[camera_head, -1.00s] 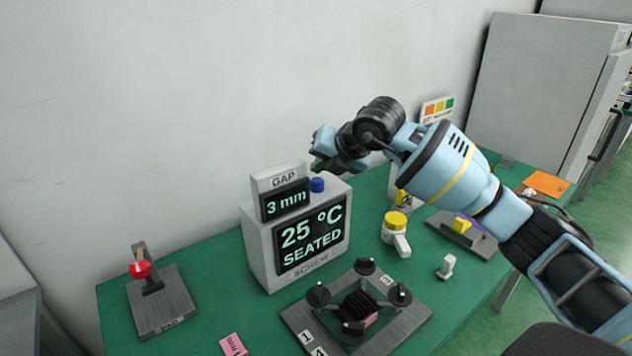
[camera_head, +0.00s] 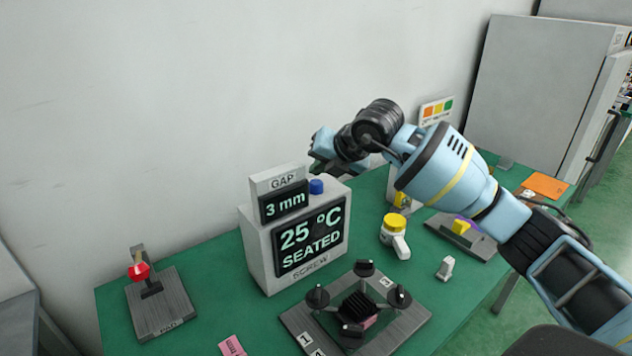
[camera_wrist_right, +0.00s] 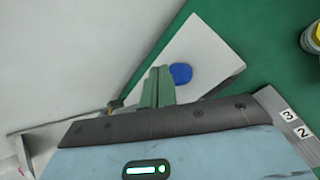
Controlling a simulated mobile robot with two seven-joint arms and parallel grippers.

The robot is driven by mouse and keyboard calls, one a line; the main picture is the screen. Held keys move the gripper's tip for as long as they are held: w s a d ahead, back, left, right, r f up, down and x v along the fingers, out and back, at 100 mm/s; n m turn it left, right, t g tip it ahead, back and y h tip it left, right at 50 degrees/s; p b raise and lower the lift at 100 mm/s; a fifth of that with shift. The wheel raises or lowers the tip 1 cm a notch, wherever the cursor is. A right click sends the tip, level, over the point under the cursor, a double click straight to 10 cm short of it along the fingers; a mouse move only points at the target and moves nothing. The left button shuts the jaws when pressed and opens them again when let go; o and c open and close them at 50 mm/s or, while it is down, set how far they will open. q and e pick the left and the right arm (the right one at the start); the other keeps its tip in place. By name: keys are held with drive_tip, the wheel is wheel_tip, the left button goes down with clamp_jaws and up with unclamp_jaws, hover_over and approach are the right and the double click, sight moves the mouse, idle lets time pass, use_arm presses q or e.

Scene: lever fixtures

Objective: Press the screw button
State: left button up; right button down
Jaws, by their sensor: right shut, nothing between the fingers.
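The blue screw button (camera_head: 316,187) sits on top of a grey box (camera_head: 262,243) labelled SCREW, whose displays read "3 mm", "25 °C" and "SEATED". In the right wrist view the blue button (camera_wrist_right: 180,74) shows on the pale box top, just beyond the fingertips. My right gripper (camera_head: 318,166) is above the box, a little above the button in the head view and apart from it as far as I can see. Its greenish fingers (camera_wrist_right: 158,88) are together and empty in the right wrist view. My left gripper is not in view.
A red-knobbed lever (camera_head: 139,271) on a plate stands at the left. A plate with several black knobs (camera_head: 365,309) lies in front of the box. A yellow-topped white part (camera_head: 394,232) and a small white switch (camera_head: 445,267) are to the right. The wall is close behind.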

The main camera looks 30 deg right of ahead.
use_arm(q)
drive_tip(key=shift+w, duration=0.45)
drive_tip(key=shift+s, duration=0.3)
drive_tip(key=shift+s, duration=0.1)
use_arm(e)
drive_tip(key=shift+f, duration=0.2)
drive_tip(key=shift+f, duration=0.1)
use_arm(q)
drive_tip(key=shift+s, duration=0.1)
use_arm(e)
drive_tip(key=shift+f, duration=0.15)
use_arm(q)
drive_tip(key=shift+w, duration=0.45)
use_arm(e)
drive_tip(key=shift+f, duration=0.15)
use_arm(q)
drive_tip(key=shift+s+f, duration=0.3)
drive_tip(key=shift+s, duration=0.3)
use_arm(e)
drive_tip(key=shift+f, duration=0.5)
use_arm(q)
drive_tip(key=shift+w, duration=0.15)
